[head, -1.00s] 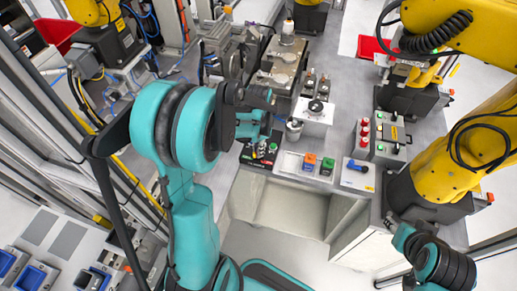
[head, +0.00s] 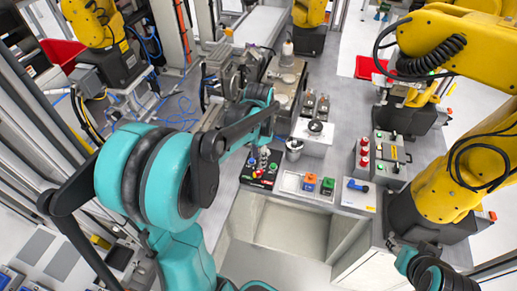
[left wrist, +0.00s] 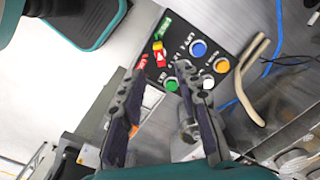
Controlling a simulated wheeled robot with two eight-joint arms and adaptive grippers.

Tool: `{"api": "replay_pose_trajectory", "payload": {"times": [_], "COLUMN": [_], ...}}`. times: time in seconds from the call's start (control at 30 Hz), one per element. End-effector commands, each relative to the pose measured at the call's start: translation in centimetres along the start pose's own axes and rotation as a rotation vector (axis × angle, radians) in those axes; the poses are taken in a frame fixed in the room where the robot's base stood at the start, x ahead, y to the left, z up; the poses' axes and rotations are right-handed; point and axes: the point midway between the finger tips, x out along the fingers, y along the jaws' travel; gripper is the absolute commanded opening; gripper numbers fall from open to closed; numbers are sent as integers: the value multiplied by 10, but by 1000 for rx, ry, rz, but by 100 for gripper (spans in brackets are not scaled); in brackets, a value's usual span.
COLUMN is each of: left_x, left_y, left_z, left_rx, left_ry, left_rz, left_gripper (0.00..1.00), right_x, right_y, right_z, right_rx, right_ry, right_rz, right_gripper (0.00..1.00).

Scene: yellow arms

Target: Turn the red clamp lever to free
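The red clamp lever (left wrist: 160,54), with a yellow part on it, sits on a black control panel (left wrist: 228,42) in the left wrist view. It lies between a green label (left wrist: 163,24) and a red label (left wrist: 143,62). My left gripper (left wrist: 158,74) is open, its two dark fingers apart and pointing toward the lever. The lever shows just beyond the fingertips, with nothing between them that I can see held. In the head view the panel (head: 246,176) stands at the bench's front edge, and my left arm hides the left gripper's fingers.
The panel also carries blue, white and green buttons. Right of it in the head view are a tray with an orange and a green block (head: 318,185), a blue-handled item (head: 358,185) and a metal cup (head: 294,148). Yellow robot arms (head: 470,150) stand at the right.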

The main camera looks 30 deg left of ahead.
Motion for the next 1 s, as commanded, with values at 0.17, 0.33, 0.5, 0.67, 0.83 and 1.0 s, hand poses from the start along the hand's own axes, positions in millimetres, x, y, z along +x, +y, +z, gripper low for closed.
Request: {"api": "replay_pose_trajectory", "payload": {"times": [0.17, 0.33, 0.5, 0.67, 0.83, 1.0], "left_x": [-32, -45, -47, -47, -47, -47], "left_y": [0, 0, 0, 0, 0, 0], "left_z": [0, 0, 0, 0, 0, 0], "left_rx": [0, 0, 0, 0, 0, 0], "left_ry": [0, 0, 0, 0, 0, 0], "left_rz": [0, 0, 0, 0, 0, 0], "left_gripper": [33, 33, 33, 33, 33, 33], "right_x": [0, 0, 0, 0, 0, 0], "right_y": [0, 0, 0, 0, 0, 0], "right_z": [0, 0, 0, 0, 0, 0], "right_rx": [0, 0, 0, 0, 0, 0], "right_ry": [0, 0, 0, 0, 0, 0], "right_rz": [0, 0, 0, 0, 0, 0], "right_gripper": [40, 40, 40, 40, 40, 40]}}
